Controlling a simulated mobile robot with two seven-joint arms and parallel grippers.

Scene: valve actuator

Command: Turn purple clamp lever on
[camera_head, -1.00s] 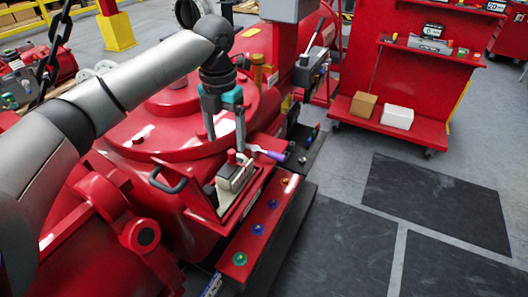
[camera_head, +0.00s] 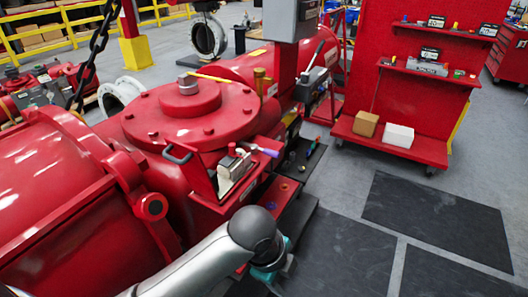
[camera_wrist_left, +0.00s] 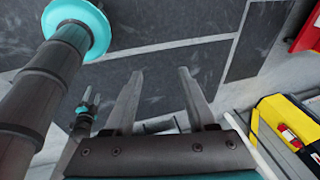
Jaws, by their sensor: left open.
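The purple clamp lever (camera_head: 263,150) sticks out to the right from the top of a light metal clamp block (camera_head: 233,168). The block sits on a red bracket at the side of the large red valve body. My left gripper (camera_head: 275,270) is low at the bottom of the head view, below and apart from the lever; its fingers are mostly hidden there. The left wrist view shows its two fingers (camera_wrist_left: 158,80) spread, with nothing between them and dark floor mats beyond. The lever is not visible in the wrist view.
A red ledge with coloured buttons (camera_head: 284,187) runs below the clamp, partly hidden by my arm. A curved black handle (camera_head: 178,153) is left of the clamp. A grey box (camera_head: 292,22) hangs above. A red shelf cart (camera_head: 390,140) stands right; the matted floor between is open.

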